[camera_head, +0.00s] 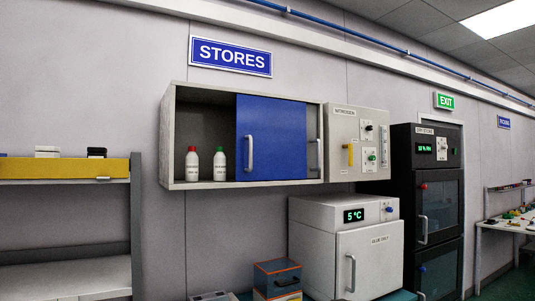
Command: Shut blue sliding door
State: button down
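The blue sliding door (285,125) is in a grey wall cabinet (176,185) under the STORES sign, near the middle of the head view. It has an upright pale handle (249,153) near its left edge. The door covers the middle and most of the right of the cabinet front, and the left part stands open. In that opening stand a white bottle with a red cap (192,164) and a white bottle with a green cap (219,165). My gripper is not in view.
A nitrogen cabinet (343,125) adjoins on the right. Below it stands a white 5 °C unit (325,212), with a blue and orange box (277,278) at its left. A dark cabinet (400,165) is further right. A shelf with a yellow bin (62,169) is at left.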

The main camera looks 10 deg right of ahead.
aim_at(271, 134)
jog(key=z, duration=0.85)
jog(key=i, duration=1.45)
jog(key=u, duration=0.85)
